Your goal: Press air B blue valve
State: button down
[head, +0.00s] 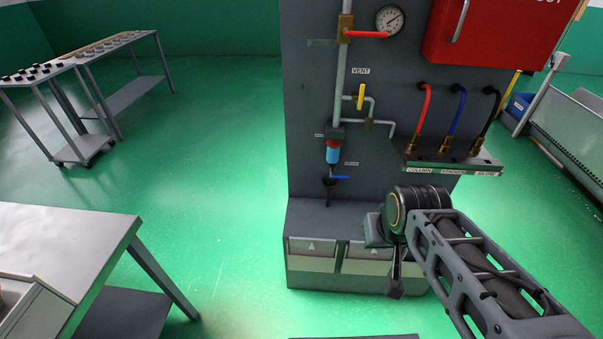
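A small blue valve handle (341,178) sticks out to the right under a filter with a blue bowl (333,152) on the dark grey panel (310,110). The small labels beside it are too small to read, so I cannot tell whether it is air B. A blue hose (456,112) hangs between a red and a black hose at the panel's right. My gripper (396,290) points down in front of the panel's lower cabinet, below and right of the blue handle and apart from it. Its fingers are dark and small; I cannot tell whether they are open.
A yellow handle (361,97) labelled VENT, a red handle (367,34) and a gauge (390,19) are higher on the panel. A labelled shelf (450,160) juts out below the hoses. A metal table (70,240) stands at left. The green floor between is clear.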

aim_at(332, 176)
jog(key=u, duration=0.2)
jog(key=i, duration=1.2)
jog(key=z, duration=0.35)
